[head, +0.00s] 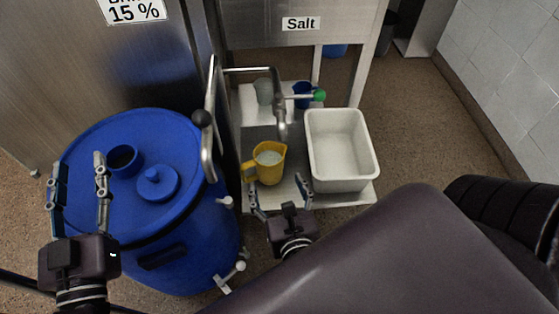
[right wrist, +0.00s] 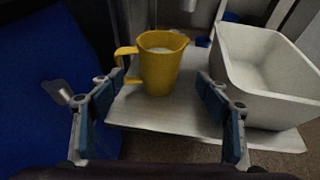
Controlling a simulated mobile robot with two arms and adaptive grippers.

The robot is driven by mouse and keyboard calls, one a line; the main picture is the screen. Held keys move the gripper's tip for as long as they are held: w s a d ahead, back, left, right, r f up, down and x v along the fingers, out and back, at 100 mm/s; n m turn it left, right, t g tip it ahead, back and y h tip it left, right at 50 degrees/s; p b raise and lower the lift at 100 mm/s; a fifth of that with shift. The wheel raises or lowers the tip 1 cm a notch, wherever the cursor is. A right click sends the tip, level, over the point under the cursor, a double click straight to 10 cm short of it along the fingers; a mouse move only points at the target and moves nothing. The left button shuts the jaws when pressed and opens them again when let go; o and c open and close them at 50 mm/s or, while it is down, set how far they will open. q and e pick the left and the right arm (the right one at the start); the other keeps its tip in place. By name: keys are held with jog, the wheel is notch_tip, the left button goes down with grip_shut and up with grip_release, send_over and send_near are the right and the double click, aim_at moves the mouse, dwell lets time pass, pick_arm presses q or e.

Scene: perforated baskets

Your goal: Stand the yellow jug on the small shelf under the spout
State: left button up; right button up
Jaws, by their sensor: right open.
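The yellow jug (head: 268,170) stands upright on a small metal shelf (head: 338,198), with pale contents inside. In the right wrist view the jug (right wrist: 160,72) shows its handle to the left and its lip to the right. The metal spout (head: 281,128) comes down just behind the jug; I cannot tell whether the jug is directly below its mouth. My right gripper (head: 277,186) is open just in front of the jug; in the right wrist view its fingers (right wrist: 160,84) are spread, with the jug beyond them. My left gripper (head: 78,161) is open and empty over the blue drum.
A white tub (head: 343,180) stands on the shelf right of the jug. A grey-green cup (head: 264,92) and a blue cup (head: 303,90) are behind. The blue drum (head: 190,235) with taps stands left. A green-tipped lever (head: 319,96) sticks out near the spout.

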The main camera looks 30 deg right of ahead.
pick_arm(q)
jog(key=shift+f, duration=0.3)
pick_arm(e)
jog(key=shift+v, duration=1.3)
